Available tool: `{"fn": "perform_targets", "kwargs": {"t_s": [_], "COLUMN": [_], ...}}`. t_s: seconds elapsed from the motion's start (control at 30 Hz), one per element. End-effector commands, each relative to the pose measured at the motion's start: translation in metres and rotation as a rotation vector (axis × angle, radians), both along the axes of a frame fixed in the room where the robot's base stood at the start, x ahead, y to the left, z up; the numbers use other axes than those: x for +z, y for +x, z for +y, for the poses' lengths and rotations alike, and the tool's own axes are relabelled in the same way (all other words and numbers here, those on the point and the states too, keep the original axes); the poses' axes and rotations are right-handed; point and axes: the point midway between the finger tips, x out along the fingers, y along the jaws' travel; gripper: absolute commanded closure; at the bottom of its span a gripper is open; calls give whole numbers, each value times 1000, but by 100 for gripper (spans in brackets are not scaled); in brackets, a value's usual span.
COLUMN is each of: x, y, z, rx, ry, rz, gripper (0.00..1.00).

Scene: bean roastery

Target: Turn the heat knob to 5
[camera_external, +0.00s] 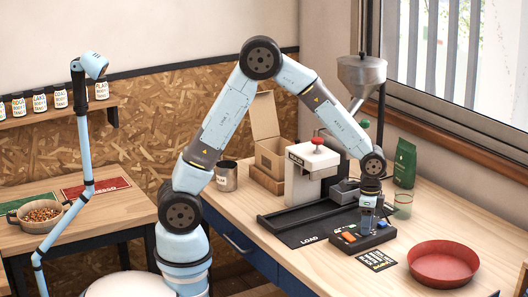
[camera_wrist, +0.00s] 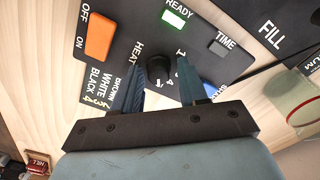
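The heat knob (camera_wrist: 159,69) is a small black round knob on the black control panel (camera_wrist: 140,30), beside the word HEAT in the wrist view. Digits show around it, some partly hidden; I cannot tell surely which one its pointer faces. My gripper (camera_wrist: 159,63) is open, with one finger on each side of the knob and a gap visible on both sides. In the external view my gripper (camera_external: 369,218) points down over the control panel (camera_external: 377,238) and hides the knob.
The panel also has an orange OFF/ON switch (camera_wrist: 99,35), a lit green READY light (camera_wrist: 173,20) and a grey TIME button (camera_wrist: 218,48). A glass (camera_external: 403,206) stands behind the panel, a red bowl (camera_external: 443,262) to its right.

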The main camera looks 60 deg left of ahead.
Motion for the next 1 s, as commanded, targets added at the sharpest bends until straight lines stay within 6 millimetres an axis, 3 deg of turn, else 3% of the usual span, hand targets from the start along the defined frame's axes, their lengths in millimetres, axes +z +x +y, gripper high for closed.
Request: {"fn": "perform_targets", "kwargs": {"t_s": [0.13, 0.47, 0.67, 1.0], "x": [0, 5, 33, 99], "y": [-1, -1, 0, 0], "z": [0, 0, 0, 0], "rx": [0, 0, -1, 1], "ry": [1, 0, -2, 0], "rz": [2, 1, -1, 0], "gripper": [45, 45, 45, 45]}}
